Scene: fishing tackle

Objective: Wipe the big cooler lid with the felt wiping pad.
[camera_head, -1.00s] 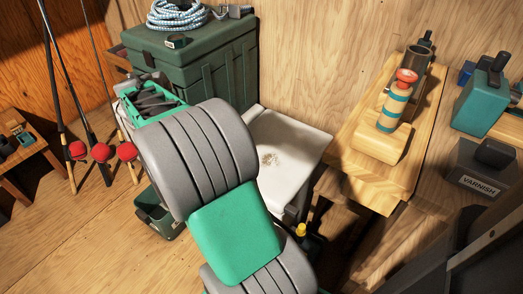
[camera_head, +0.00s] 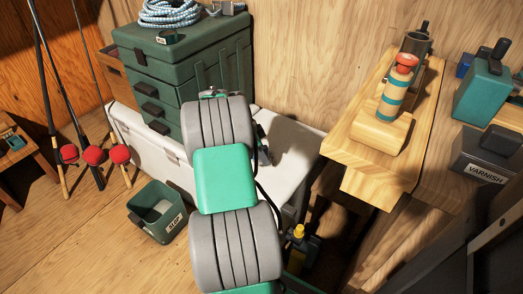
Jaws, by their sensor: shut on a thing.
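The big cooler (camera_head: 150,150) is a long white chest against the back wall. Its white lid (camera_head: 298,150) shows to the right of my arm, and the middle is hidden behind the arm. My gripper (camera_head: 262,148) is mostly hidden behind the arm; only a small dark part shows just right of it, low over the lid. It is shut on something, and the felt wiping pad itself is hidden. I cannot tell whether the pad touches the lid.
A green drawer chest (camera_head: 185,70) with coiled rope (camera_head: 170,12) stands on the cooler's left part. A green bucket (camera_head: 158,210) stands on the floor in front. A wooden bench (camera_head: 375,150) with a float stands right. Rods with red balls (camera_head: 93,156) lean left.

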